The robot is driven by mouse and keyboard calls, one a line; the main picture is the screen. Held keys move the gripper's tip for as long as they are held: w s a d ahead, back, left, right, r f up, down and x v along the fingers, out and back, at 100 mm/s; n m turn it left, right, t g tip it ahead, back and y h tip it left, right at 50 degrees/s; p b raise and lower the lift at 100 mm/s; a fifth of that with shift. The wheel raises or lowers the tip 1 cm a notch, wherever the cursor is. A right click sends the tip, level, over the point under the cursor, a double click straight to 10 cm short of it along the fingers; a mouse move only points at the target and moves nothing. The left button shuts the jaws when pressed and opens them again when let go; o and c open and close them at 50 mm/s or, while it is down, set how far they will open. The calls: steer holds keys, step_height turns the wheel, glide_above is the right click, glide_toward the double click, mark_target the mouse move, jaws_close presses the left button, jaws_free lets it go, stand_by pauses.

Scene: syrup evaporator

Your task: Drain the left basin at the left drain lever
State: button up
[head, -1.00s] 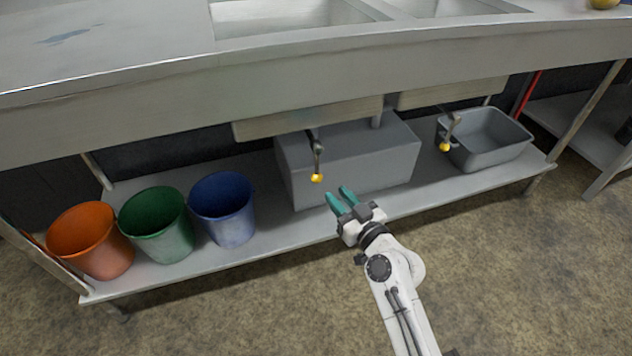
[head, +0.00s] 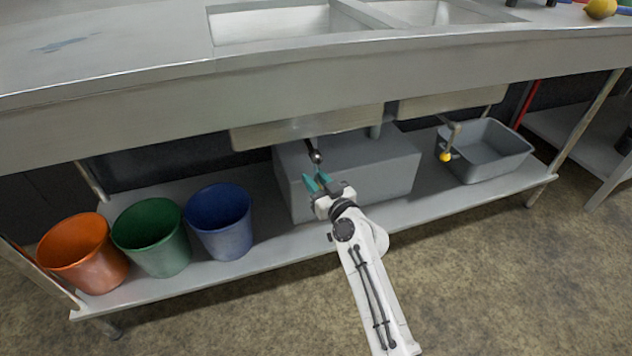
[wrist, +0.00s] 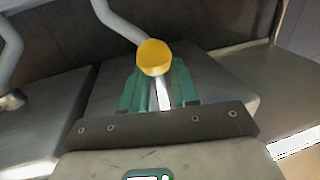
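The left basin (head: 290,22) is set in the steel counter, and its underside (head: 300,127) shows below the counter front. The left drain lever (head: 316,156) hangs beneath it. Its yellow knob is hidden in the head view but shows in the wrist view (wrist: 153,57), at the tips of my green fingers. My gripper (head: 317,178) is open, with the fingers apart, one on each side of the knob's line. It also shows in the wrist view (wrist: 158,85). I cannot tell whether the fingers touch the knob.
A grey box (head: 365,170) stands on the lower shelf behind my gripper. A second yellow-knobbed lever (head: 446,156) hangs at right above a grey tub (head: 497,165). Orange (head: 85,255), green (head: 152,240) and blue (head: 220,225) buckets stand at left.

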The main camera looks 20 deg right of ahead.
jaws_close()
stand_by(0.6)
